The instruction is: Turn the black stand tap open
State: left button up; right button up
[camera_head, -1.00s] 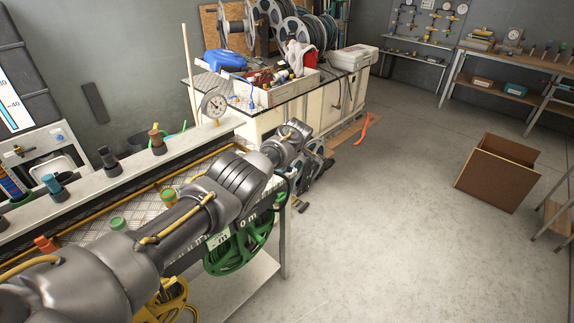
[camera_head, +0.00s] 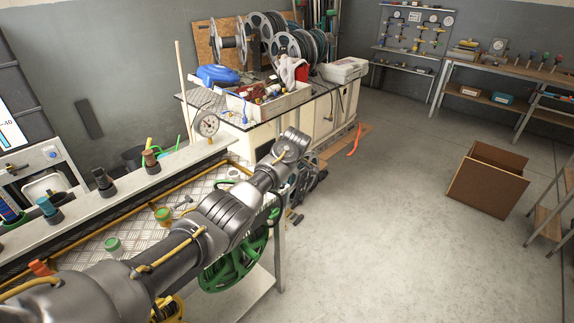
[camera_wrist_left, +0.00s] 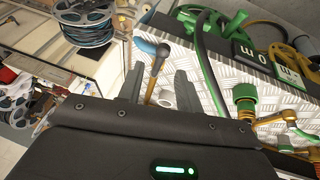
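A tap with a black top (camera_head: 103,182) stands upright on the grey ledge at the left of the head view, between a blue-topped tap (camera_head: 48,210) and a brown-topped one (camera_head: 150,158). I cannot make out its lever or opening state. My left arm reaches across the bench, but its gripper is hidden in the head view. In the left wrist view my left gripper (camera_wrist_left: 158,88) has its two dark fingers apart and nothing clasped. My right gripper is not in view.
A round gauge (camera_head: 207,124) stands at the ledge's far end. A green hose reel (camera_head: 235,265) hangs below the bench. A cluttered white cabinet (camera_head: 290,132) with reels stands behind. A brown open box (camera_head: 487,180) is on the floor at right; the middle floor is clear.

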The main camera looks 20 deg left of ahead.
pick_arm(q)
jog(key=b+v, duration=0.1)
jog(key=v, duration=0.4)
jog(key=shift+s+d+r, duration=0.1)
jog(key=shift+d+r, duration=0.05)
jog(key=shift+r, duration=0.05)
jog(key=shift+c, duration=0.4)
